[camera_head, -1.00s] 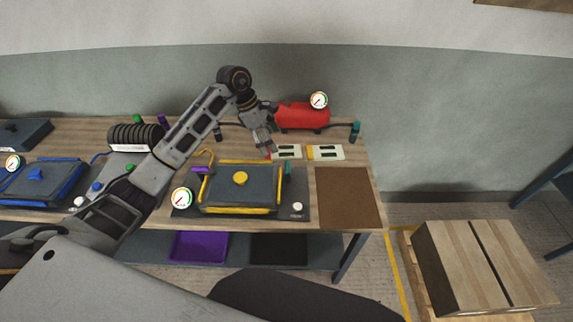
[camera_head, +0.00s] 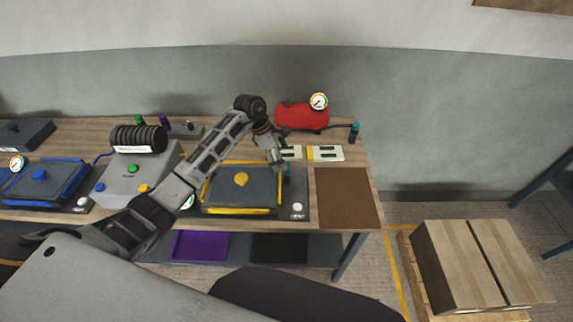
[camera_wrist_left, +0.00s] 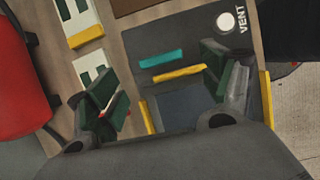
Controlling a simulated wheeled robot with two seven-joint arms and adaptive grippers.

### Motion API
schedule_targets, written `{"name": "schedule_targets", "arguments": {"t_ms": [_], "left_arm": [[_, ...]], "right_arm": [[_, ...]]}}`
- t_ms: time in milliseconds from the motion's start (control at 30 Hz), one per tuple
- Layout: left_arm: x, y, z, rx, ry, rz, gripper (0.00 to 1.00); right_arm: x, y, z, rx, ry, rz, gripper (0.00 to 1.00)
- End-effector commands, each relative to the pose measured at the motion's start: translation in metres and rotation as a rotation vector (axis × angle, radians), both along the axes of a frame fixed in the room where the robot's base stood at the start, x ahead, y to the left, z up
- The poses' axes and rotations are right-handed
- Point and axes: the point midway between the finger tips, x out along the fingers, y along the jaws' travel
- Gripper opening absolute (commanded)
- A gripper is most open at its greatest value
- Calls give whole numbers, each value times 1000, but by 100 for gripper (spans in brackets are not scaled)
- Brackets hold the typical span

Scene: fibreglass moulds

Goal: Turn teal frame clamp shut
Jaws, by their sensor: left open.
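The teal frame clamp (camera_wrist_left: 162,58) is a short bar at the edge of the yellow-framed mould (camera_head: 240,192). In the wrist view it lies beside a yellow frame bar (camera_wrist_left: 180,73), roughly parallel to it. In the head view the teal clamp (camera_head: 288,171) is at the mould's back right corner, partly hidden by my gripper. My left gripper (camera_head: 279,165) hangs over that corner. In the wrist view my left gripper (camera_wrist_left: 168,88) has its fingers spread wide, empty, with the clamp beyond and between them. No contact is visible. My right gripper is out of view.
A red tank (camera_head: 302,116) with a gauge stands behind the gripper, close to its left side in the wrist view. White cards (camera_head: 325,153) lie beside the mould. A brown mat (camera_head: 347,198) leaves free room on the right. A VENT button (camera_wrist_left: 226,22) sits near the clamp.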

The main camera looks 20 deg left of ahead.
Motion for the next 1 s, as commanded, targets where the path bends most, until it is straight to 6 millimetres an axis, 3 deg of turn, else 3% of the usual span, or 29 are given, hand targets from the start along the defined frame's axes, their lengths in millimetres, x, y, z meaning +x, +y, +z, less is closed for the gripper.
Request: {"name": "schedule_targets", "arguments": {"t_ms": [500,933,1000], "left_arm": [[5,-20,-47,-1,1,1,80],[6,-21,-52,0,0,0,80],[6,-21,-51,0,0,0,71]], "right_arm": [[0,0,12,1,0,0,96],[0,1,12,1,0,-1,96],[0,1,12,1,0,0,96]]}}
